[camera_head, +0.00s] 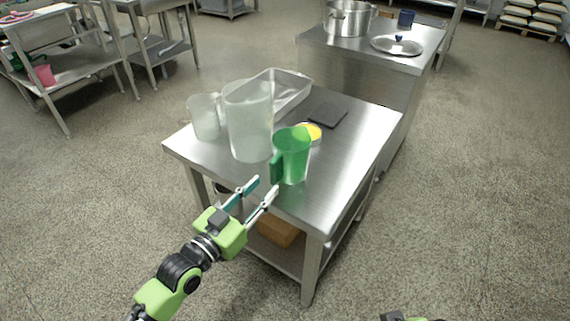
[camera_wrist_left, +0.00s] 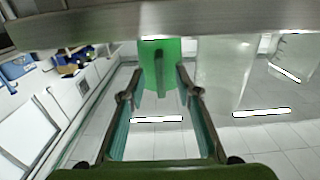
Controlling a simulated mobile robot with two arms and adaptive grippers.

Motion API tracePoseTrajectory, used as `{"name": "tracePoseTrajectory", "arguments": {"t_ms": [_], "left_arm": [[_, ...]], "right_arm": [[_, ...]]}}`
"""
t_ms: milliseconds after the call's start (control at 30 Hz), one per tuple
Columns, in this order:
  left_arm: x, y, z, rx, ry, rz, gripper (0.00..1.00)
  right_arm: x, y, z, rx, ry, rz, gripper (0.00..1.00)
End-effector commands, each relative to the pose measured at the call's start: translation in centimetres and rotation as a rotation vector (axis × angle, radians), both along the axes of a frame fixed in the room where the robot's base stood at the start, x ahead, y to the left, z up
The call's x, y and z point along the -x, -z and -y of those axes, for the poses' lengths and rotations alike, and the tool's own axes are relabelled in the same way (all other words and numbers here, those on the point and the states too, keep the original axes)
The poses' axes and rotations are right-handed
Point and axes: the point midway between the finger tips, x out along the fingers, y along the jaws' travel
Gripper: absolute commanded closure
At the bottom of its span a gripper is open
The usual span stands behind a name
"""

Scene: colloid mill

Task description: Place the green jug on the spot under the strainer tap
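The green jug (camera_head: 292,155) stands upright near the front edge of the steel table, its handle facing my left gripper. In the left wrist view, which looks upside down, the green jug (camera_wrist_left: 160,62) is straight ahead, its handle lined up between the fingertips. My left gripper (camera_head: 264,188) is open and empty, in front of the table edge and just short of the handle; its two fingers also show apart in the wrist view (camera_wrist_left: 154,80). Only a sliver of my right arm shows at the bottom edge; its fingers are out of frame. I see no strainer tap.
Another steel unit with a pot (camera_head: 347,20) stands behind.

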Motion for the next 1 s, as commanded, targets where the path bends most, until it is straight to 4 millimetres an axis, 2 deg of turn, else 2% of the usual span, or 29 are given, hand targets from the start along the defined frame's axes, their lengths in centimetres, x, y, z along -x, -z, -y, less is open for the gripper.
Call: {"name": "tracePoseTrajectory", "arguments": {"t_ms": [167, 500, 767, 800, 900, 1000], "left_arm": [[-1.0, -0.1, 0.7, 0.001, 0.0, 0.002, 0.69], [-4.6, -0.4, 3.4, 0.001, 0.0, 0.002, 0.69], [-4.9, -0.5, 3.6, 0.0, 0.0, 0.0, 0.69], [-4.9, -0.5, 3.6, 0.0, 0.0, 0.0, 0.72], [-4.9, -0.5, 3.6, 0.0, 0.0, 0.0, 0.98], [-4.9, -0.4, 3.6, 0.0, 0.0, 0.0, 1.0]], "right_arm": [[0.2, -0.4, 0.0, 0.001, 0.0, 0.002, 0.6], [0.2, 0.6, 0.1, 0.001, 0.0, 0.001, 0.6], [0.2, 0.6, 0.0, 0.001, 0.0, 0.001, 0.6], [0.2, 0.6, 0.0, 0.001, 0.0, 0.001, 0.6], [0.2, 0.6, 0.0, 0.001, 0.0, 0.001, 0.6], [0.2, 0.6, 0.0, 0.001, 0.0, 0.001, 0.6]]}}
